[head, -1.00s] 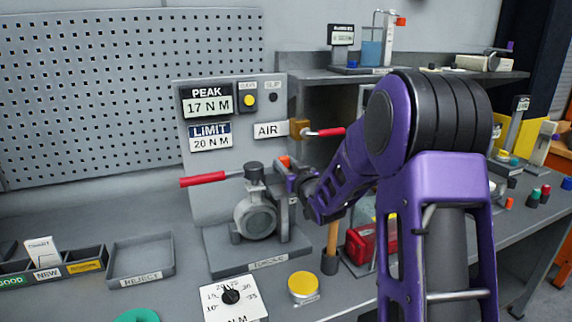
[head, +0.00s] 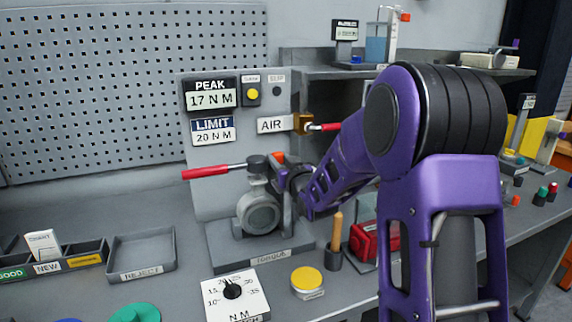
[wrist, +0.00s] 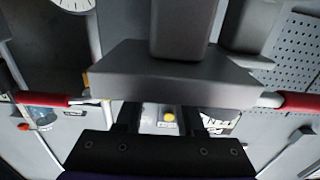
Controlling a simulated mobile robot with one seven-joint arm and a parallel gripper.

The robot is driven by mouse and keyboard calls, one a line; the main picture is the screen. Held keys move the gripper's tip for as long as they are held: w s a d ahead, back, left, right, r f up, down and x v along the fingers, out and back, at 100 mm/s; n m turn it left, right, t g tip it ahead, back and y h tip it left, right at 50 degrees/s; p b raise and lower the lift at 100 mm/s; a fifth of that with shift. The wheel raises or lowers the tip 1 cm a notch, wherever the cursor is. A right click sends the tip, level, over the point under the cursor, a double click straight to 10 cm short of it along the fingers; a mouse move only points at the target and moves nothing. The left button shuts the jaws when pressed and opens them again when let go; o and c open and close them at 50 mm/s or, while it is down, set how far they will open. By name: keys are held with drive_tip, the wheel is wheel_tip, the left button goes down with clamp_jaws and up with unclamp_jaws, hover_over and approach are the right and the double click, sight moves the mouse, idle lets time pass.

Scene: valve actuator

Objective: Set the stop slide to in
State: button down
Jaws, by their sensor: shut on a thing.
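The valve actuator (head: 259,212) stands on its grey base in the head view, with a dark cap (head: 257,163) and a red-handled lever (head: 205,173) reaching left. A small orange piece (head: 277,157), which looks like the stop slide's tab, shows close to the right of the cap. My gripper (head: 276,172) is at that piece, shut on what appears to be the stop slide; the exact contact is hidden. In the wrist view my gripper's fingers (wrist: 158,120) stand apart, with their tips hidden behind a grey block (wrist: 175,75).
The panel behind carries the PEAK display (head: 210,96), LIMIT plate (head: 212,132), yellow button (head: 252,94) and AIR valve with a red handle (head: 325,127). A wooden-handled tool (head: 337,232) stands right of the base. A dial box (head: 234,293) and yellow-topped button (head: 307,280) stand in front.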

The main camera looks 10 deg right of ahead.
drive_tip(key=c, duration=0.5)
unclamp_jaws()
drive_tip(key=shift+d, duration=0.1)
